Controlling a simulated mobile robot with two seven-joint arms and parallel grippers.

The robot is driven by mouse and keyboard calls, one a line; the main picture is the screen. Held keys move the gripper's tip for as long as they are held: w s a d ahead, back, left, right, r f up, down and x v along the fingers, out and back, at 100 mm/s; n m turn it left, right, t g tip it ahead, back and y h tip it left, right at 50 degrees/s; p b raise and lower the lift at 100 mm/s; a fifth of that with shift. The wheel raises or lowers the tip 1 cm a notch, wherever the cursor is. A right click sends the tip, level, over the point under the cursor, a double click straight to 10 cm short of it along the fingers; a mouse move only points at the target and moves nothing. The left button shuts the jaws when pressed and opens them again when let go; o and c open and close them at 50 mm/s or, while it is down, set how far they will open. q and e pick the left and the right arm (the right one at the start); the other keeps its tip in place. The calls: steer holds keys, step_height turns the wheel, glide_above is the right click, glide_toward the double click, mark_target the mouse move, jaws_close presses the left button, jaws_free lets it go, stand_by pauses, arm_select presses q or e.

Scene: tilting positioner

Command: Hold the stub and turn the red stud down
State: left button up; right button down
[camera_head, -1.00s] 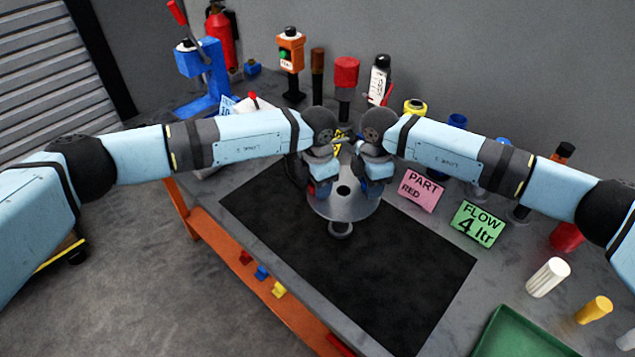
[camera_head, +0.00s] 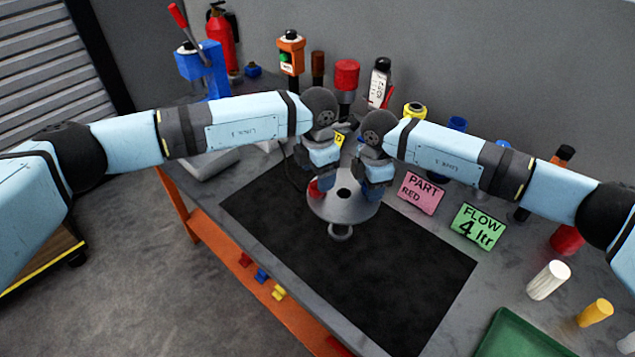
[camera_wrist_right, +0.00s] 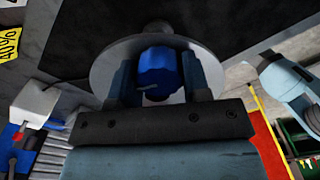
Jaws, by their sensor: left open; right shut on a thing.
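The positioner's round grey plate (camera_head: 343,212) stands on the black mat, with a dark hole at its middle. The red stud (camera_head: 314,188) shows at the plate's left side. My left gripper (camera_head: 318,180) is open, just above and beside the red stud; its fingertips are partly hidden. My right gripper (camera_head: 372,194) is at the plate's right side. In the right wrist view it is shut on a blue stub (camera_wrist_right: 158,72), one finger on each side, with the grey plate (camera_wrist_right: 108,70) behind. The stub's lower part is hidden by the gripper.
A pink "PART RED" card (camera_head: 421,192) and a green "FLOW 4 ltr" card (camera_head: 477,225) stand right of the black mat (camera_head: 390,270). Bottles and a blue press (camera_head: 203,70) line the back. A green tray (camera_head: 510,335) is front right. The mat's front is clear.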

arm_select(q)
step_height(320, 180, up, 8)
steer(key=shift+f, duration=0.25)
step_height(320, 180, down, 12)
steer(key=n, duration=2.2)
steer(key=shift+f, duration=0.15)
